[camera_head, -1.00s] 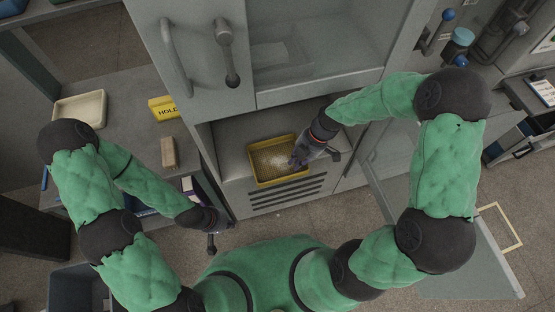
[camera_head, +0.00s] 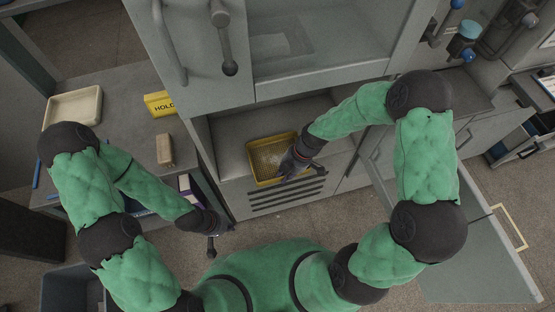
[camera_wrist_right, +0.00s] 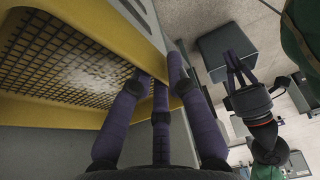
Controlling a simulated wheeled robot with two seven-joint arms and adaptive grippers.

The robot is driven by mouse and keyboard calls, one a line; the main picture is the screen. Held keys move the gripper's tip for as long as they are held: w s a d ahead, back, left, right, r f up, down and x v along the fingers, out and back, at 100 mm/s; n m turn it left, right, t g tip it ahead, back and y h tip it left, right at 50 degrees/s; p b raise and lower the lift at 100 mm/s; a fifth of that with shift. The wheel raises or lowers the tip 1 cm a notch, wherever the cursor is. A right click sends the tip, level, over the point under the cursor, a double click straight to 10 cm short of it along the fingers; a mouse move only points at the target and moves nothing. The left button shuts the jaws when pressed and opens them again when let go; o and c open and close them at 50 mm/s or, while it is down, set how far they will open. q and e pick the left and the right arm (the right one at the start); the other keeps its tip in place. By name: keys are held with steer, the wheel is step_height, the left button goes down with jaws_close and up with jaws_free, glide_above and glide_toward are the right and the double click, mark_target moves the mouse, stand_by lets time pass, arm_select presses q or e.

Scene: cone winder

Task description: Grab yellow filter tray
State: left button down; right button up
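The yellow filter tray (camera_head: 252,171) has a dark mesh with pale dust on it. It sits in the low open compartment of the grey machine. My right gripper (camera_head: 287,168) is at its front right part and covers that corner in the head view. In the right wrist view the tray's yellow wall (camera_wrist_right: 115,35) runs up to the spread purple fingers (camera_wrist_right: 160,75), one on the mesh side and another outside the wall. Firm contact cannot be seen. My left gripper (camera_head: 212,246) is empty, away from the tray; its fingers show apart in the right wrist view (camera_wrist_right: 236,62).
An open door (camera_head: 470,250) stands at the right. A vent grille (camera_head: 288,195) lies below the compartment. A side table holds a cream tray (camera_head: 72,120), a yellow HOLD sign (camera_head: 159,104) and a wooden block (camera_head: 164,150). A grey bin (camera_head: 70,288) stands lower left.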

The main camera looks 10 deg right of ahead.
steer(key=shift+c, duration=0.3)
jaws_close()
steer(key=shift+r, duration=0.15)
